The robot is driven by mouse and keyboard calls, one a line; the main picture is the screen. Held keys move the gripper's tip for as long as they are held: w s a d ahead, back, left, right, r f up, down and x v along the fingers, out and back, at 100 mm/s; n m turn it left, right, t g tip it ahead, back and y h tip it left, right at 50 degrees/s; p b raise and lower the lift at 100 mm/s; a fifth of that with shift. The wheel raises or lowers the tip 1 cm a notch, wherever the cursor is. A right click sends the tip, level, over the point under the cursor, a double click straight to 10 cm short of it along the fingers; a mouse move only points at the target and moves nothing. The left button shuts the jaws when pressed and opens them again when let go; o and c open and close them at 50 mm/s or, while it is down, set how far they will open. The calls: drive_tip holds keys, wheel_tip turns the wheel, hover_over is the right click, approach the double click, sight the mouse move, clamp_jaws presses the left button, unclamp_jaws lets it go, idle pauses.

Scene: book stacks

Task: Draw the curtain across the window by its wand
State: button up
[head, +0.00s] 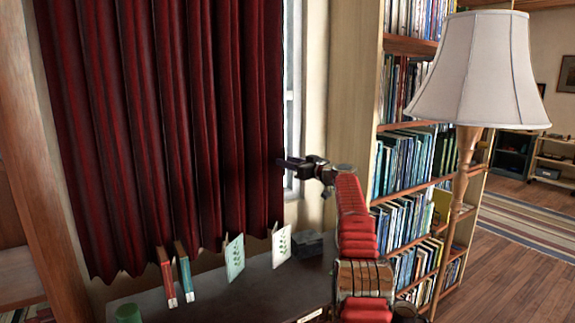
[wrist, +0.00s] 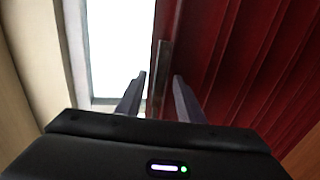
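The dark red curtain (head: 165,120) hangs in folds over most of the window (head: 292,85). A narrow bright strip of window shows to its right, and also left of the curtain in the wrist view (wrist: 118,45). The wand (wrist: 163,65) is a thin grey upright bar along the curtain's edge in the wrist view. I cannot pick it out in the head view. My gripper (head: 283,162) is at the curtain's right edge. In the wrist view my gripper (wrist: 160,85) is open, with the wand between its fingers and gaps on both sides.
Below the curtain a dark shelf top (head: 260,290) holds several upright books and cards, a dark box (head: 308,243) and a green object (head: 128,313). A bookcase (head: 410,130) and a floor lamp (head: 480,70) stand to the right of my arm.

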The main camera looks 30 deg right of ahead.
drive_tip(key=shift+s, duration=0.1)
drive_tip(key=v, duration=1.3)
drive_tip(key=shift+s, duration=0.3)
idle(0.5)
